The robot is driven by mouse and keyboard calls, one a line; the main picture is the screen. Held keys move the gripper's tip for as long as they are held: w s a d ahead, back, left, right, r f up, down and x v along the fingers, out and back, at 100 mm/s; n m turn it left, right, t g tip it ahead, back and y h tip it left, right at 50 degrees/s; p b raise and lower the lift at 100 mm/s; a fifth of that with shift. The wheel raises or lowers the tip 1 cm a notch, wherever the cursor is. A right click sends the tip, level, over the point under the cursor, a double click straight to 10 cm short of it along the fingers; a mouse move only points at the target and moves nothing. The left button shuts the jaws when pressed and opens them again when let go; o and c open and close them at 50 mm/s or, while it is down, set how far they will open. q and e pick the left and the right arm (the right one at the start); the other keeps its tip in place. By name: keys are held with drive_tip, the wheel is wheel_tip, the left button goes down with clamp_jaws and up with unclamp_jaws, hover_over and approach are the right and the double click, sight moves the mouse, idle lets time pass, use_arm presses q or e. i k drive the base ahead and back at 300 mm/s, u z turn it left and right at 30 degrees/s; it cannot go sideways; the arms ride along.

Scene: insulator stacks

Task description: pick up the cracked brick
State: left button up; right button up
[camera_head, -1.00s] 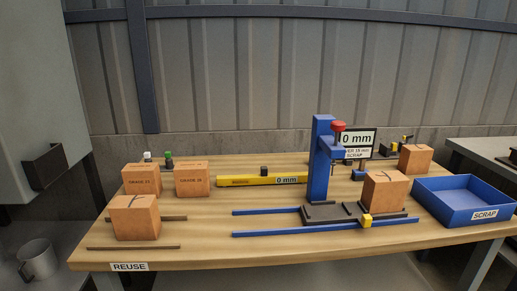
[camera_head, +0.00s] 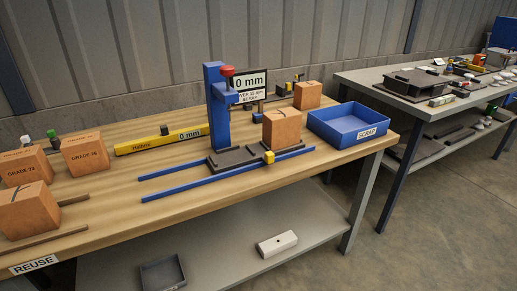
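Several orange-brown bricks stand on the wooden workbench (camera_head: 190,190). The front left brick (camera_head: 30,212) has a dark crack-like line on its top and sits by the brown rails. Another brick (camera_head: 283,128) stands beside the blue gauge stand (camera_head: 217,110), with a faint dark line on its top. A third brick (camera_head: 307,96) stands at the back right. Two bricks marked GRADE, one at the far left (camera_head: 26,167) and one to its right (camera_head: 86,153), stand further back. Neither of my grippers is in view.
A blue SCRAP tray (camera_head: 348,138), seemingly empty, sits at the bench's right end. Blue rails (camera_head: 230,172) run along the front. A yellow level (camera_head: 150,142) lies behind them. A grey side table (camera_head: 400,93) with parts stands right. Concrete floor shows at right.

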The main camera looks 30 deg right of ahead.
sight(282, 128)
drive_tip(key=u, duration=3.35)
drive_tip(key=k, duration=2.5)
drive_tip(key=z, duration=0.65)
